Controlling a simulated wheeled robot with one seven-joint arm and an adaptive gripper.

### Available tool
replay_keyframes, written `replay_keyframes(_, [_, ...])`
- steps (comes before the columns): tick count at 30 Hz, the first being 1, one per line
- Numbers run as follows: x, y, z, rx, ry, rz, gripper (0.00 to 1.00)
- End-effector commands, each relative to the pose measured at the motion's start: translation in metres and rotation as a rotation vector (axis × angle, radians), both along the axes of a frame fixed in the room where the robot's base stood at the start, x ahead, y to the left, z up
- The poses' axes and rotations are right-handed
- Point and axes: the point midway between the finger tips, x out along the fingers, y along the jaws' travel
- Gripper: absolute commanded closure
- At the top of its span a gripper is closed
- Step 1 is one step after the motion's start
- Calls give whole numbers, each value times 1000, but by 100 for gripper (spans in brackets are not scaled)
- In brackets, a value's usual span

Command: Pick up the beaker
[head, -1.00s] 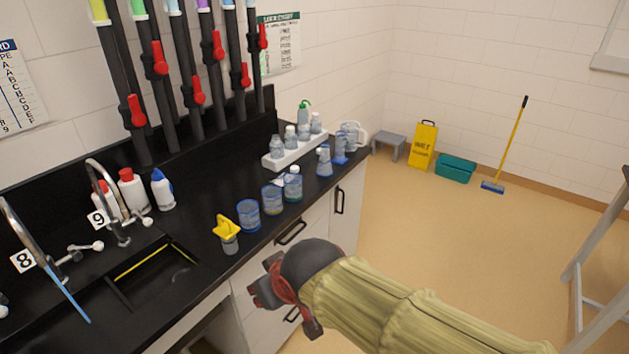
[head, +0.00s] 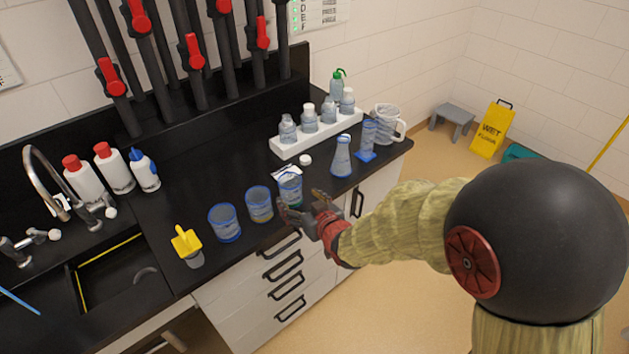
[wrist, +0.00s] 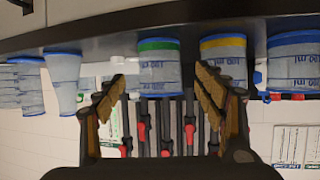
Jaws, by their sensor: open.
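Three clear blue-marked beakers stand in a row near the counter's front edge: a blue-banded beaker (head: 224,224), a yellow-banded beaker (head: 259,204) and a green-banded beaker (head: 290,187). I cannot tell which one the task means. My gripper (head: 301,203) is open and empty, just in front of the green-banded beaker, at the counter's edge. The wrist view is upside down. There the green-banded beaker (wrist: 160,68) shows between the open fingers (wrist: 160,85), seemingly still beyond the tips. The yellow-banded beaker (wrist: 222,50) is partly behind one finger, and the blue-banded beaker (wrist: 293,62) is farther right.
A conical flask (head: 341,158), a graduated cylinder (head: 368,138) and a jug (head: 385,122) stand to the right. A white rack (head: 318,138) of bottles is behind.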

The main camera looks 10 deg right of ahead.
Motion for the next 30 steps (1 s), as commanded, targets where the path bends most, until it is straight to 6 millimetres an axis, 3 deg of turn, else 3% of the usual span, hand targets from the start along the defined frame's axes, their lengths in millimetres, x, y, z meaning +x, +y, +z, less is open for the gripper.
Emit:
replay_keyframes(11, [26, 13, -15, 4, -5, 6, 30])
replay_keyframes(21, [64, 27, -31, 4, -6, 5, 30])
replay_keyframes(30, [68, 29, -31, 4, -5, 4, 30])
